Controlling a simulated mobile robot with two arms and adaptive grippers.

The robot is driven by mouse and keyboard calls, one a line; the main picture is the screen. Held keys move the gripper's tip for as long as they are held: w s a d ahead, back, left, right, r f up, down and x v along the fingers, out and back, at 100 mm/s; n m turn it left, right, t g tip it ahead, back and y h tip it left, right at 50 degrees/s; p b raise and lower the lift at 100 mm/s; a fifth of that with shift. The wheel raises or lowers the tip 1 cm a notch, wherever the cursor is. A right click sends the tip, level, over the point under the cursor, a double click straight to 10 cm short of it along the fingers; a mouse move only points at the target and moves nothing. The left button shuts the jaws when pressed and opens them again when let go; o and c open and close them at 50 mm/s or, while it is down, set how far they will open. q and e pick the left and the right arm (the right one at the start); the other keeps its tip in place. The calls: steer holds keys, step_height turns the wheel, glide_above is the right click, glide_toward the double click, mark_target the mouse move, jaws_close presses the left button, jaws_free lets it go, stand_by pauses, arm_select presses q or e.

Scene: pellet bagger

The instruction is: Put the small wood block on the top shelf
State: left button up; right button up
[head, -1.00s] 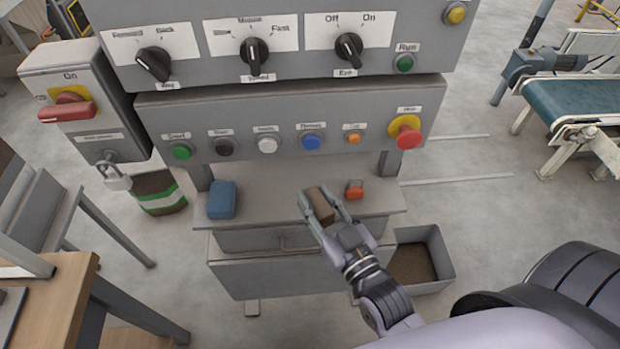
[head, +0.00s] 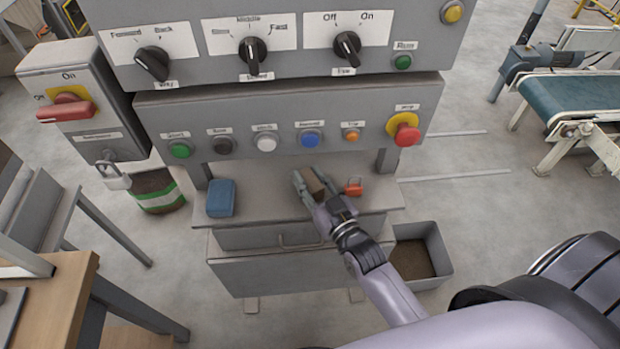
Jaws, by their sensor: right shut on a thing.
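The small wood block (head: 314,184) is brown and sits between the fingers of my right gripper (head: 314,187) in the head view. The right gripper is shut on it, over the grey shelf (head: 265,206) below the button panel. I cannot tell whether the block touches the shelf. The fingers and hand hide part of the block. My left gripper is not in view.
A blue block (head: 221,198) lies at the shelf's left, and a small red padlock (head: 353,187) lies just right of my right gripper. The button panel (head: 290,107) overhangs the shelf. A grey bin (head: 437,262) stands on the floor at the right.

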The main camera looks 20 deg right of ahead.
steer(key=shift+f, duration=0.15)
steer(key=o, duration=1.1)
steer(key=shift+o, duration=0.2)
steer(key=s+d, duration=0.1)
steer(key=s, duration=1)
steer(key=shift+s+d+b, duration=0.2)
steer(key=shift+s+b, duration=0.15)
steer(key=shift+s, duration=0.05)
